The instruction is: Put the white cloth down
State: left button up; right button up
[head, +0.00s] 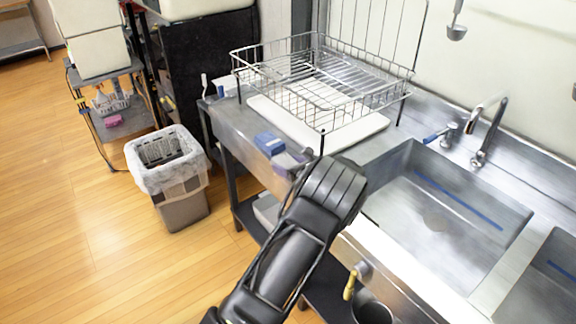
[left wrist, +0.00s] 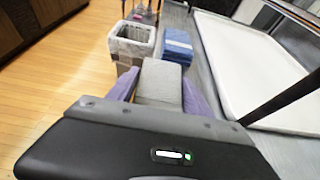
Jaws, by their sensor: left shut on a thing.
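In the head view the cloth (head: 288,160) is a small pale, lilac-grey patch beyond my black wrist, at the counter's left end. My wrist hides most of the gripper there. I cannot tell whether the cloth touches the counter. A folded blue cloth stack (head: 269,143) lies just beyond it at the counter edge, and also shows in the left wrist view (left wrist: 177,45). My right gripper is in neither view.
A wire dish rack (head: 320,85) stands over a white tray (head: 372,128) on the steel counter. A sink (head: 440,205) lies to the right. A lined bin (head: 183,205) stands on the floor at the left. Bare counter (head: 232,118) shows left of the tray.

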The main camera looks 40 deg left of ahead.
pick_arm(q)
jog(key=shift+f, duration=0.25)
jog(key=o, duration=1.3)
jog(key=shift+o, duration=0.2)
